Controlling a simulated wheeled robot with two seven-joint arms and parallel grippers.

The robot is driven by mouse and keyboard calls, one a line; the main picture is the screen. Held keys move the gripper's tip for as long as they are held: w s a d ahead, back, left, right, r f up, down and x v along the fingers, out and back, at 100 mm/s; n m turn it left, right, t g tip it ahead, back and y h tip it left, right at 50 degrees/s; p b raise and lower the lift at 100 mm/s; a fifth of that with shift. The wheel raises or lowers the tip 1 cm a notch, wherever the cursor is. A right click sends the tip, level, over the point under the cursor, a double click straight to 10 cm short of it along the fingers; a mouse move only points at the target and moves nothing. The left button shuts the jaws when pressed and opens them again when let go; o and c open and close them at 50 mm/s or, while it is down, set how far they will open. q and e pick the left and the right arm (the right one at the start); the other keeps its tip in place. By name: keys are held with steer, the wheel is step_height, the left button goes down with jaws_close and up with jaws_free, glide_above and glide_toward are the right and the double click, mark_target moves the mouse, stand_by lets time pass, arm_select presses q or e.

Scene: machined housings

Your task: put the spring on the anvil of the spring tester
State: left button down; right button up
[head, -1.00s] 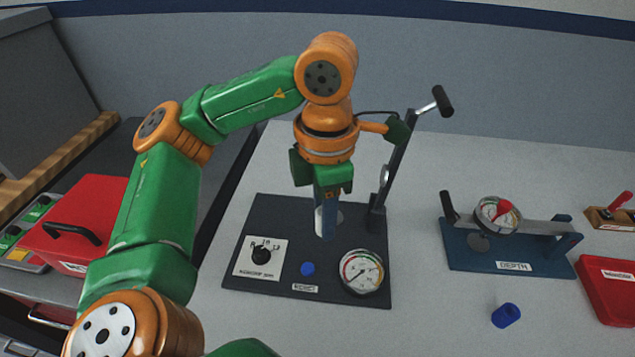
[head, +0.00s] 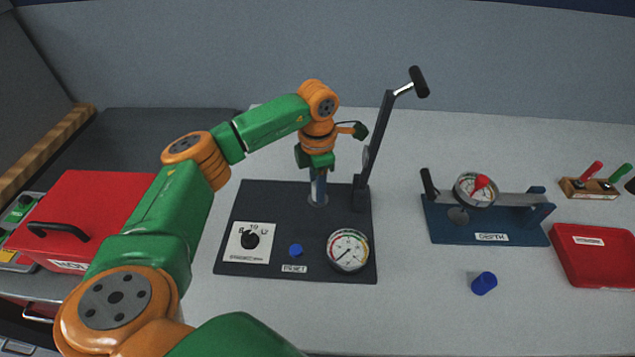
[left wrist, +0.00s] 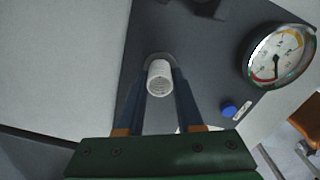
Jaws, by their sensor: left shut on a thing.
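The spring tester (head: 285,210) is a dark plate with a lever post, dial and reset button. Its anvil (head: 317,202) is a round grey disc near the back of the plate, at the foot of my left gripper. My left gripper (head: 318,188) points down over the anvil. In the left wrist view its blue fingers (left wrist: 159,92) are shut on the spring (left wrist: 158,78), a pale ribbed cylinder. The anvil's rim (left wrist: 160,56) shows behind the spring; I cannot tell whether they touch. My right gripper is not in view.
The lever (head: 377,140) stands upright just right of my gripper. The dial (head: 348,250) and blue button (head: 296,250) are in front. A depth gauge (head: 480,225), blue cylinder (head: 484,283) and red tray (head: 595,255) are to the right. A red box (head: 85,215) is at the left.

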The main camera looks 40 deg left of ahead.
arm_select(q)
steer(key=shift+f, duration=0.15)
steer(key=c, duration=0.6)
jaws_free()
steer(key=shift+o, duration=0.2)
steer(key=shift+r, duration=0.55)
step_height(320, 180, up, 11)
steer(key=shift+r, duration=0.2)
